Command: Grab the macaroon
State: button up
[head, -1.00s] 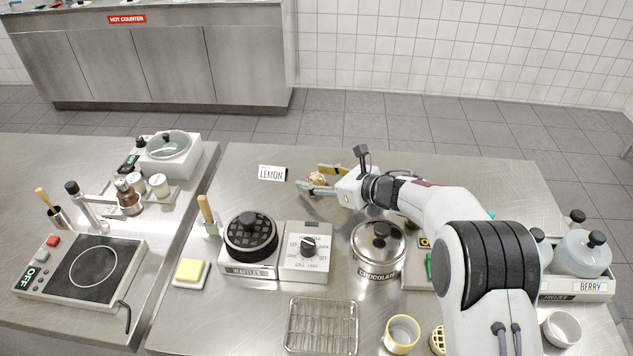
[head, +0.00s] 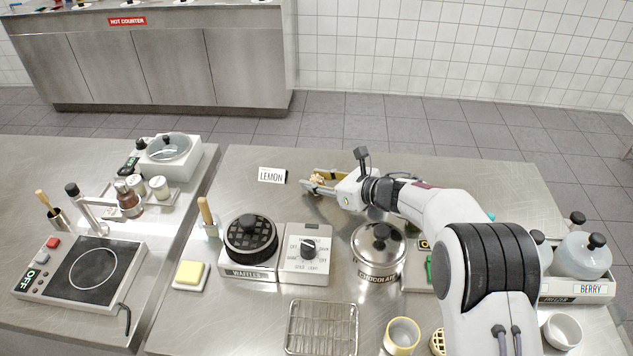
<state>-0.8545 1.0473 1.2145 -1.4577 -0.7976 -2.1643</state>
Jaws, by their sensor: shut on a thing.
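The macaroon (head: 318,179) is a small, pale tan, lumpy piece in the head view, at the back middle of the steel counter, right of the LEMON sign. My gripper (head: 318,182) reaches to it from the right, with one finger on its far side and one on its near side. The fingers are shut on the macaroon, which is partly hidden between them. I cannot tell whether it touches the counter.
The LEMON sign (head: 271,175) stands just left of my gripper. A waffle iron (head: 250,238), a dial box (head: 308,254) and a lidded chocolate pot (head: 379,252) stand nearer. A wire rack (head: 321,327) lies in front.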

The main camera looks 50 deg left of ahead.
aim_at(316, 177)
jog(key=shift+r, duration=0.1)
notch_tip(316, 177, up, 18)
dwell(0.7)
